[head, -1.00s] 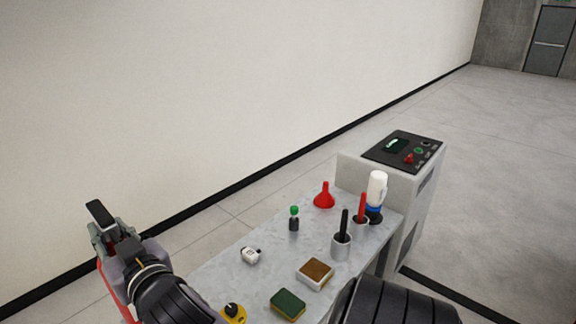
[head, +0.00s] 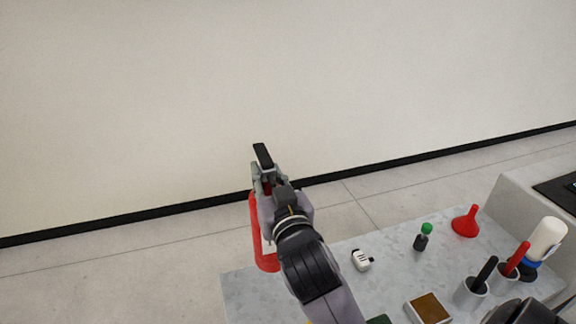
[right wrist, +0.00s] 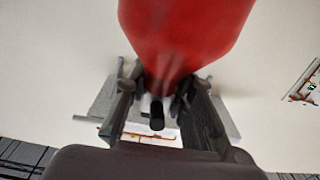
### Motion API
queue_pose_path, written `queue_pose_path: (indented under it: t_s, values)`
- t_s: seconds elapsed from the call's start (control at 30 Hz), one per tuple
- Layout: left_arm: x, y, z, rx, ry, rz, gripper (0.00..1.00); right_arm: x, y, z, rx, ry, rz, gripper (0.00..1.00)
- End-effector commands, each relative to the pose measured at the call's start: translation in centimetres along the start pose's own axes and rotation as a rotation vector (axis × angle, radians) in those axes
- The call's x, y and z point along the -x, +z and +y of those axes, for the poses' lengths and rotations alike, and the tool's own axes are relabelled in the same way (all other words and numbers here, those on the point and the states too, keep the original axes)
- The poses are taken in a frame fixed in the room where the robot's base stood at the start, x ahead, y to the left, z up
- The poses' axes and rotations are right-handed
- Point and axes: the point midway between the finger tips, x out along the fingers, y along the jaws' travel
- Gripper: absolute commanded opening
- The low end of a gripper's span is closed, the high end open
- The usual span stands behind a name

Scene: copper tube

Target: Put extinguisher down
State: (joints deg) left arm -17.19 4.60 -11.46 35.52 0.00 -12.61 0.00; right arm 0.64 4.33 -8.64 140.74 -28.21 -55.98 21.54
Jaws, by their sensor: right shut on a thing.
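The red extinguisher (head: 257,232) hangs upright below my right gripper (head: 264,176), at the far left corner of the light grey table (head: 245,295). My right gripper is shut on its top. My own wrist and arm hide part of the extinguisher. I cannot tell whether its bottom is over the table or just beyond its edge. In the right wrist view the red body (right wrist: 185,35) fills the top middle, with the fingers of the gripper (right wrist: 158,98) on either side of its narrow end. My left gripper is not in view.
On the table are a white small item (head: 362,261), a green-capped bottle (head: 422,238), a red funnel (head: 466,221), holders with black and red handles (head: 471,292), a white bottle (head: 545,240) and a brown-topped block (head: 429,308). Open floor (head: 110,265) lies left; a wall (head: 280,80) stands behind.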

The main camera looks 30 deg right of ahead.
Motion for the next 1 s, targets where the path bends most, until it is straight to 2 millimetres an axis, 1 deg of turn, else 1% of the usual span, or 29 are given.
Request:
queue_pose_path:
  t_s: [0.1,0.5,0.67,0.87,1.0]
  values:
    - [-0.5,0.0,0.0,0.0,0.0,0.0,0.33,0.1,2.5,0.1,0.004,0.0,0.002,0.0]
    - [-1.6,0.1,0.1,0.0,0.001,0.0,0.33,0.1,10.9,0.0,0.002,-0.001,0.006,0.0]
    - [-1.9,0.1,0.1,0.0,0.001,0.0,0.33,0.0,13.0,0.0,0.002,-0.002,0.008,0.0]
    - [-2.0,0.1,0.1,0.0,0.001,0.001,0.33,0.0,14.0,0.0,0.0,-0.001,0.011,0.0]
    - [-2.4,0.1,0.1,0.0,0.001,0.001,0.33,0.0,15.9,0.0,0.001,-0.002,0.006,0.0]
